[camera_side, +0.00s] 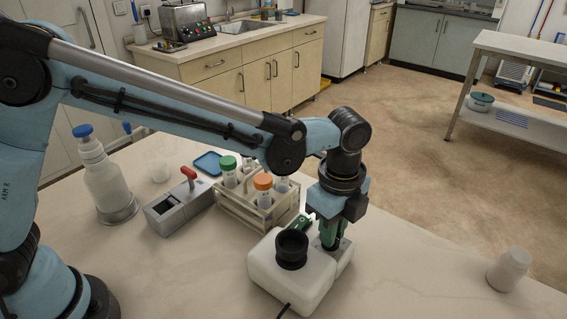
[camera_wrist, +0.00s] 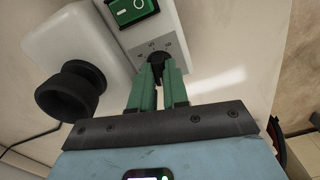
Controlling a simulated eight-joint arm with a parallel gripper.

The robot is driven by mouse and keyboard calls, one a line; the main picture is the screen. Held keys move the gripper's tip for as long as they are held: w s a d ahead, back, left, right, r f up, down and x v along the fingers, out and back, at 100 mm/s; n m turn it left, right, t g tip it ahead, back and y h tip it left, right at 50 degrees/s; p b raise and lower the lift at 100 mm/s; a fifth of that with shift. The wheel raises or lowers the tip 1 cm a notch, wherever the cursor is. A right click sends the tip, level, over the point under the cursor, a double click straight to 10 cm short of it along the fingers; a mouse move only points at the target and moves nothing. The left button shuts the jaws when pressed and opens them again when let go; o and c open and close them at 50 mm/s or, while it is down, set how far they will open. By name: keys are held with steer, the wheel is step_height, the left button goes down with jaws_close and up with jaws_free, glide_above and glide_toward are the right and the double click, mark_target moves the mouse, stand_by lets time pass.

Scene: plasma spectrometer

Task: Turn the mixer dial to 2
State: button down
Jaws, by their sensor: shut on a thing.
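The vortex mixer is a white box with a black cup on top; its body (camera_side: 290,283) stands near the front of the table in the side view. In the wrist view, the mixer's black cup (camera_wrist: 72,91) is at the left, and a green rocker switch (camera_wrist: 131,9) is at the top. The black mixer dial (camera_wrist: 158,62) sits below the switch, between my fingertips. My gripper (camera_wrist: 160,76) has green fingers and is shut on the dial. It also shows in the side view (camera_side: 328,240), pointing down at the mixer's right part. The dial's setting is too small to read.
A tube rack (camera_side: 255,212) with orange- and green-capped tubes stands just behind the mixer. A grey device with a red handle (camera_side: 189,175) and a blue-capped bottle (camera_side: 104,180) are farther left. A white cup (camera_side: 509,269) stands at the right. The table between mixer and cup is clear.

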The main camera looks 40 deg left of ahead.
steer(key=m, duration=0.6)
steer(key=shift+m, duration=0.3)
stand_by(0.4)
steer(key=c, duration=1.1)
jaws_free()
step_height(320, 180, up, 12)
steer(key=shift+r, duration=0.1)
